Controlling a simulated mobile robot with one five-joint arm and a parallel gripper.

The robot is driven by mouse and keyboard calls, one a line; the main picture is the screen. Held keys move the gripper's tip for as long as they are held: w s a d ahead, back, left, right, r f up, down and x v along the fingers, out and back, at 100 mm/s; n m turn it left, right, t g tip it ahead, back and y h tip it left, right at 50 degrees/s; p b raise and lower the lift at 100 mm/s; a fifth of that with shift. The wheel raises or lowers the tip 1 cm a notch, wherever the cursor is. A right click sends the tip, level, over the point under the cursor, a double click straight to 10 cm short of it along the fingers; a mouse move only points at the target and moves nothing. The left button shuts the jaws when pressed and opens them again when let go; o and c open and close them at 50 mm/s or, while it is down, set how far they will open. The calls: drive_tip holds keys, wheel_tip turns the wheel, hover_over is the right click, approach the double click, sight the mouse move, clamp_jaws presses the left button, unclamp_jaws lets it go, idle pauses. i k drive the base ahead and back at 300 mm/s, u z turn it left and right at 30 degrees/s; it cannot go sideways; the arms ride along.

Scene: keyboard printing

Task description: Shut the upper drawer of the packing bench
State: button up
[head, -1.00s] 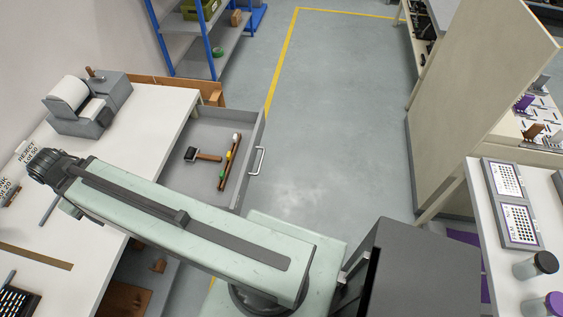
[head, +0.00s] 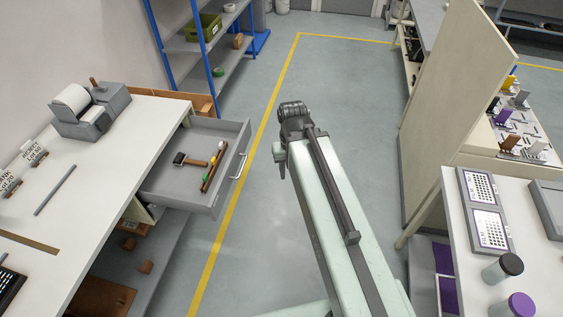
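The packing bench (head: 120,125) stands at the left with a white top. Its upper drawer (head: 180,202) is grey and pulled out to the right, well open. The drawer's pale bar handle (head: 240,165) faces the aisle. In the drawer lie a black-headed tool with a wooden handle (head: 190,161) and a wooden strip with coloured pieces (head: 215,167). My arm reaches up the middle of the picture, to the right of the drawer and apart from it. My gripper is not visible; only a dark joint shows at the arm's far end.
A label printer (head: 90,108) stands on the bench. A blue-framed shelf (head: 205,45) stands behind it. A tall beige panel (head: 445,110) and a white table (head: 465,265) with jars are at the right. Floor between drawer and my arm is clear.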

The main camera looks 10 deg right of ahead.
sight(167, 184)
drive_tip(key=i, duration=1.65)
drive_tip(key=u, duration=0.6)
drive_tip(key=k, duration=0.85)
drive_tip(key=u, duration=0.15)
drive_tip(key=i, duration=0.95)
drive_tip(key=z, duration=0.1)
